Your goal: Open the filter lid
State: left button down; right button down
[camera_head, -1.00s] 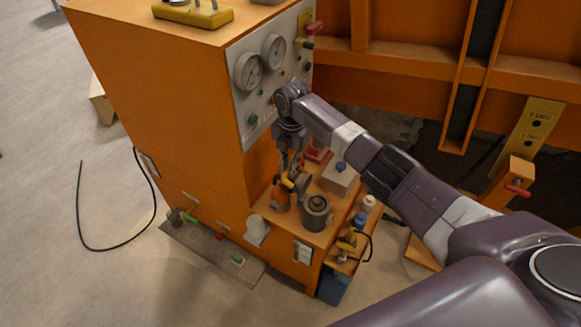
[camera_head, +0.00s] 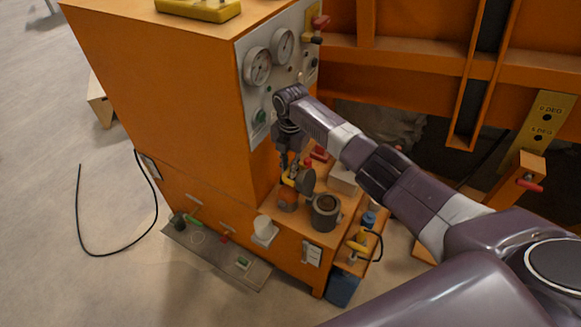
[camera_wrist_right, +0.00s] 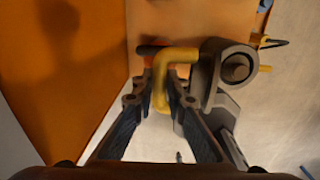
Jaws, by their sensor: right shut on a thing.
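A yellow handle (camera_head: 299,180) joined to a dark grey round part (camera_head: 307,181) sits above a small orange canister (camera_head: 288,201) on the machine's low ledge. My right gripper (camera_head: 293,167) reaches down to it from above. In the right wrist view its fingers (camera_wrist_right: 162,88) are closed on the yellow handle (camera_wrist_right: 172,56), with the grey round part (camera_wrist_right: 228,72) just right of them. The round part looks tilted up on edge; whether it is the filter lid or how far it has turned is unclear. A grey cylinder (camera_head: 325,212) stands beside the canister. My left gripper is not in view.
The tall orange cabinet (camera_head: 165,110) and its panel with gauges (camera_head: 258,67) rise close behind the gripper. A blue container (camera_head: 342,288) stands below right. A black cable lies on the floor left.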

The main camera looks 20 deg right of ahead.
jog(key=shift+w+a+r, duration=0.1)
jog(key=shift+w+a, duration=0.3)
jog(key=shift+a, duration=0.4)
jog(key=c, duration=2.4)
grip_release()
jog(key=o, duration=0.5)
jog(key=shift+w+a+f, duration=0.3)
jog(key=shift+w+f, duration=0.05)
jog(key=shift+w, duration=0.2)
jog(key=shift+c, duration=0.2)
jog(key=shift+s+r, duration=0.1)
jog(key=shift+d, duration=0.1)
jog(key=shift+r, duration=0.15)
notch_tip(320, 180, up, 11)
jog(key=d, duration=0.1)
jog(key=shift+s+r, duration=0.15)
jog(key=shift+s, duration=0.25)
